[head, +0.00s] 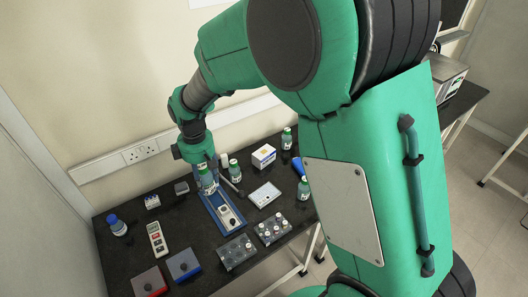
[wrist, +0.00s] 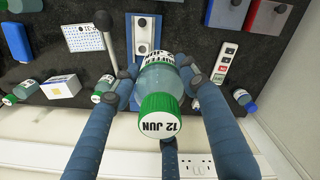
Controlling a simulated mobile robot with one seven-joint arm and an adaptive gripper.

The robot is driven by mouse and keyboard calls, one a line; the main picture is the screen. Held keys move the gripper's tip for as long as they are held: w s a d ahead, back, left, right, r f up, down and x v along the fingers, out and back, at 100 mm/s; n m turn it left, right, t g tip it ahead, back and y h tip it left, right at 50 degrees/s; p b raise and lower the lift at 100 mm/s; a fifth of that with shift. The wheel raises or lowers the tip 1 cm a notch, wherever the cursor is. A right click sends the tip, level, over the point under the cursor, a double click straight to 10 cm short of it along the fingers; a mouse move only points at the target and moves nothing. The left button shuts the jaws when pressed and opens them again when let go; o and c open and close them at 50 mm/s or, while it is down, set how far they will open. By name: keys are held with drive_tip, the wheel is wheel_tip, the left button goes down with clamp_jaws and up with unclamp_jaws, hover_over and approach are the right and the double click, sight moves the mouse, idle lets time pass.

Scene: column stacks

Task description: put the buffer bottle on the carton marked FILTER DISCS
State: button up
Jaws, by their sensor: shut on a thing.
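My gripper (head: 205,174) is shut on a green-capped bottle.
Other green-capped bottles (head: 303,188) (head: 287,138) (head: 234,171) stand around the carton. A white plate (head: 264,194), vial racks (head: 237,252) (head: 273,228), a handheld meter (head: 157,240) and a blue-capped bottle (head: 116,225) occupy the bench. A small box (head: 152,201) stands at left.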

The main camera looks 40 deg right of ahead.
drive_tip(key=w+d+p, duration=0.2)
drive_tip(key=d, duration=1.3)
drive_tip(key=w+d+p, duration=0.2)
drive_tip(key=w+d, duration=0.1)
drive_tip(key=d, duration=1.3)
wheel_tip(320, 180, down, 11)
drive_tip(key=shift+s+a+f+m, duration=0.15)
drive_tip(key=shift+a+f+m, duration=0.05)
drive_tip(key=shift+a+m, duration=0.15)
approach(264, 151)
drive_tip(key=shift+s+a+b, duration=0.1)
drive_tip(key=shift+a+b, duration=0.05)
drive_tip(key=shift+b, duration=0.2)
drive_tip(key=shift+f, duration=0.15)
drive_tip(key=shift+f, duration=1.6)
